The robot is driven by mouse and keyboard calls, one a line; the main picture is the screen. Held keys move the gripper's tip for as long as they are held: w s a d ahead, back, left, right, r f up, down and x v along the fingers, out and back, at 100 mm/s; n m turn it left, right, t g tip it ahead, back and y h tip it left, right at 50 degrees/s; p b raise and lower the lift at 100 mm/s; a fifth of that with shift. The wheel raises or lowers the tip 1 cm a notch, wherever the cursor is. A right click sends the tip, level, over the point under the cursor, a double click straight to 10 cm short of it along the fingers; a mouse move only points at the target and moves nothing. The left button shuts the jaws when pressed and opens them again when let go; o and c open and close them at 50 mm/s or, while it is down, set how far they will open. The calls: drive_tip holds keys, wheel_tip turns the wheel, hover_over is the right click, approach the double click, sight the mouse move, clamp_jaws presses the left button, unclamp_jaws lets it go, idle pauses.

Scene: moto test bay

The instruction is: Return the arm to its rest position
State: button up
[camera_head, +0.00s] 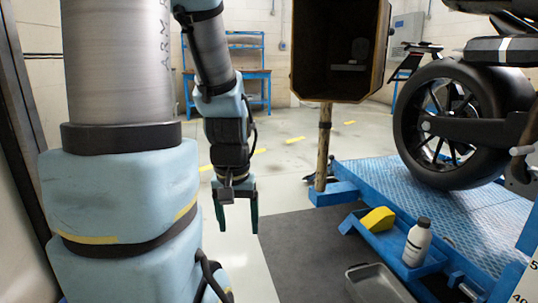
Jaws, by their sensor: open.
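My gripper (237,212) hangs at the end of my arm, left of the middle of the head view. Its two dark green fingers point down and stand apart, with nothing between them. It is over the pale floor, close to the left edge of a dark mat and clear of other things. The upper part of my arm runs out of the top of the picture.
A motorcycle wheel (465,122) stands on a blue platform (372,172) at right. A blue tray (369,237) holds a yellow object (377,219) and a white bottle (417,243). A metal tray (377,284) lies in front. A dark open box (340,50) stands on a post (324,150). A blue workbench (228,74) is behind.

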wheel_tip(320, 180, up, 34)
drive_tip(key=p, duration=3.2)
drive_tip(key=shift+f, duration=0.25)
